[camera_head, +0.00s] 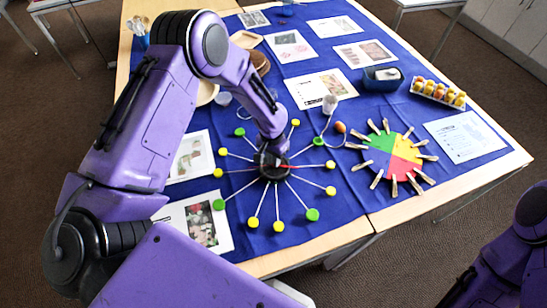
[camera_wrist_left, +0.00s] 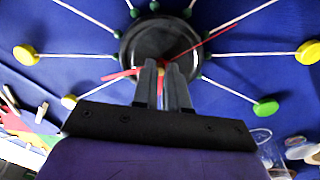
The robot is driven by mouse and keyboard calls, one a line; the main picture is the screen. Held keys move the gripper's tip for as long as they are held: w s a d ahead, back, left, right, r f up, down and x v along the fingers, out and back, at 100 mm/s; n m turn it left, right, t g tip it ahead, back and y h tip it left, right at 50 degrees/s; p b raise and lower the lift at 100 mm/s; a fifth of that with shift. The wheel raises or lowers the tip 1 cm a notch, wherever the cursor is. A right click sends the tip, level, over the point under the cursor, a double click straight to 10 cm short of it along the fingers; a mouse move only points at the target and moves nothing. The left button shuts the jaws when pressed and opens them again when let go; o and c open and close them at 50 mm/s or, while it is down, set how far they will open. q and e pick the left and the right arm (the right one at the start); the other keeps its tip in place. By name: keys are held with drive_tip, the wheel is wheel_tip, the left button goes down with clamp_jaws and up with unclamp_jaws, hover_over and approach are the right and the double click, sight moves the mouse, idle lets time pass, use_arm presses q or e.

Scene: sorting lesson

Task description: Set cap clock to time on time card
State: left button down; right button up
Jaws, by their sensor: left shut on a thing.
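The cap clock lies on the blue cloth, with a black disc (camera_wrist_left: 140,42) at its centre. White spokes run out to yellow caps (camera_head: 278,226) and green caps (camera_head: 312,214). One thin red hand (camera_wrist_left: 205,43) points up and right in the left wrist view; a thicker red piece (camera_wrist_left: 121,75) points left. My left gripper (camera_head: 273,158) is over the disc, pointing down; in the left wrist view its fingers (camera_wrist_left: 161,66) are close together on a red hand near the centre. Which hand is partly hidden. I cannot tell which card is the time card.
A coloured wheel with clothespins (camera_head: 403,153) lies right of the clock. Several printed cards lie around, one at the right (camera_head: 466,136). My right arm is at the lower right.

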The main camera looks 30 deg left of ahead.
idle(0.8)
use_arm(q)
drive_tip(key=c, duration=1.4)
unclamp_jaws()
drive_tip(key=shift+r, duration=0.15)
drive_tip(key=r, duration=0.3)
drive_tip(key=r+b, duration=0.1)
drive_tip(key=r, duration=0.6)
drive_tip(key=shift+a+r+b, duration=0.1)
drive_tip(key=shift+a+b, duration=0.3)
